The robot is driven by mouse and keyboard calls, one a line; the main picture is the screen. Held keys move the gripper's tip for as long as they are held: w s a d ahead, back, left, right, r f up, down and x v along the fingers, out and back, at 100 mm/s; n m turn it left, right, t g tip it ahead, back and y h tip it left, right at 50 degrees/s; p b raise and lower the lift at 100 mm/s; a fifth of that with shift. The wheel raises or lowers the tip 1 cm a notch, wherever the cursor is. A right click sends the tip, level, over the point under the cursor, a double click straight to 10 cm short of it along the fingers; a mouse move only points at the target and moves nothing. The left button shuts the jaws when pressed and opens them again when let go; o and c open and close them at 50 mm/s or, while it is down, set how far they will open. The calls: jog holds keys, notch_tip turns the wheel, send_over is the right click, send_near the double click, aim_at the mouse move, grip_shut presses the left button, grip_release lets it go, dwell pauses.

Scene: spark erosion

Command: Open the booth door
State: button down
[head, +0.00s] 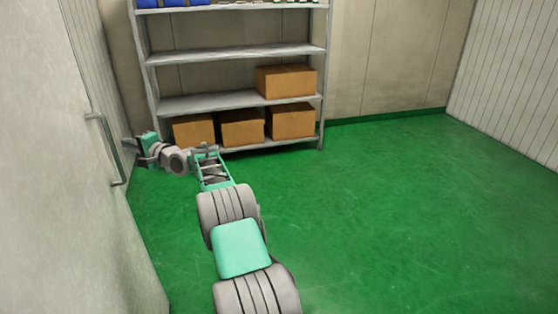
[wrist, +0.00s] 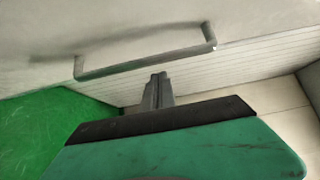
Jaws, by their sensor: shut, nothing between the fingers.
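The booth door appears to be the pale grey panel (head: 45,170) along the left of the head view; I cannot tell whether it stands ajar. Its handle (head: 104,148) is a grey bar bracketed at both ends. The handle (wrist: 145,60) also crosses the upper middle of the wrist view. My gripper (head: 127,145) is just right of the handle in the head view. In the wrist view my gripper (wrist: 157,78) is shut and empty, its fingertips just below the middle of the bar. The bar is not between the fingers, and a small gap seems to separate them.
A metal shelf (head: 235,52) stands against the back wall, with cardboard boxes (head: 286,82) on its lower levels and blue bins (head: 160,3) on top. The green floor (head: 400,210) to the right is clear. A ribbed white wall (head: 515,80) bounds the right.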

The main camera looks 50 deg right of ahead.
jog(key=shift+w+a, duration=0.45)
jog(key=shift+w, duration=0.15)
